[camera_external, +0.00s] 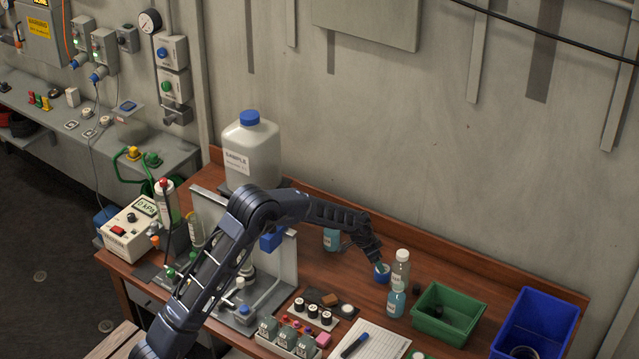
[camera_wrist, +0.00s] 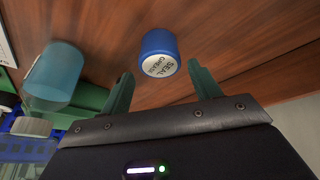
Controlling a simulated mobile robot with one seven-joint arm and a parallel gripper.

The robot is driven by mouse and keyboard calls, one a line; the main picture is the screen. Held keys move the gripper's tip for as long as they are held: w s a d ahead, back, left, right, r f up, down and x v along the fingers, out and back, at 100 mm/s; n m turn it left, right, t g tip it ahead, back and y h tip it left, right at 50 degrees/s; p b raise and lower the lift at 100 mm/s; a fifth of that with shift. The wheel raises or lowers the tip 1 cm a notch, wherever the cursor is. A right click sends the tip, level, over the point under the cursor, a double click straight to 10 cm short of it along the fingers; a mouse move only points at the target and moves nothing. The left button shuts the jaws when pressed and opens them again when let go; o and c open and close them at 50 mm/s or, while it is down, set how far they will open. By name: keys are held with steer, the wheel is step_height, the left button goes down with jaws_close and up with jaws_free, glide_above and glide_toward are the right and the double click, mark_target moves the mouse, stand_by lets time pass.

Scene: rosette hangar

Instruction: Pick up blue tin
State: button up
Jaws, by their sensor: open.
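The blue tin (camera_external: 382,274) stands on the wooden bench, below the end of my arm in the external view. In the wrist view the blue tin (camera_wrist: 158,44) shows a pale round label reading "SEAL GREASE". My gripper (camera_wrist: 160,75) is open, with its two green fingers apart. The tin appears just beyond the fingertips, between their lines, with no contact visible. In the external view my gripper (camera_external: 377,259) is right over the tin and partly hides it.
A clear bottle (camera_external: 400,268) and a teal bottle (camera_external: 396,300) stand close right of the tin. Another teal bottle (camera_external: 332,239) is behind left. A green bin (camera_external: 421,325) and a blue bin (camera_external: 509,340) are to the right. Bare wood lies around the tin's left side.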

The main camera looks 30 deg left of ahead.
steer(key=shift+x, duration=3.45)
steer(key=shift+c, duration=0.4)
steer(key=c, duration=0.6)
steer(key=shift+r, duration=0.15)
